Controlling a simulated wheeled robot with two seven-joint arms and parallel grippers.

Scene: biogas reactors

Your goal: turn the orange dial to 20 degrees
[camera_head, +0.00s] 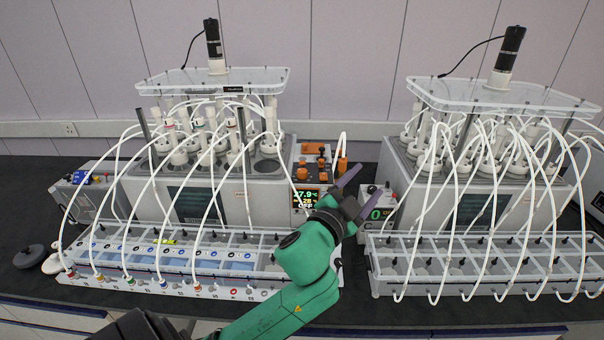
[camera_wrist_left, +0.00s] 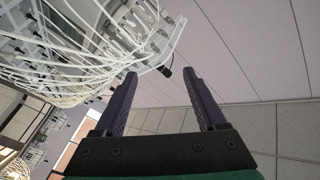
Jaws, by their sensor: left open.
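Several orange knobs and parts sit on the control unit between the two reactors. One orange knob (camera_head: 302,173) stands just above the lit display (camera_head: 306,197); I cannot tell for sure which orange part is the dial, and no angle mark is readable. My left gripper (camera_head: 374,188) is open and empty, to the right of the display and apart from the orange knobs. In the left wrist view its two dark fingers (camera_wrist_left: 160,78) stand apart with nothing between them, and no orange knob shows there. My right gripper is out of view.
The left reactor (camera_head: 252,204) and right reactor (camera_head: 390,165) carry many white tubes. A left tube rack (camera_head: 215,290) and a right tube rack (camera_head: 470,287) stand in front. A small unit with a green display (camera_head: 381,213) is beside my left gripper. A narrow gap separates the racks.

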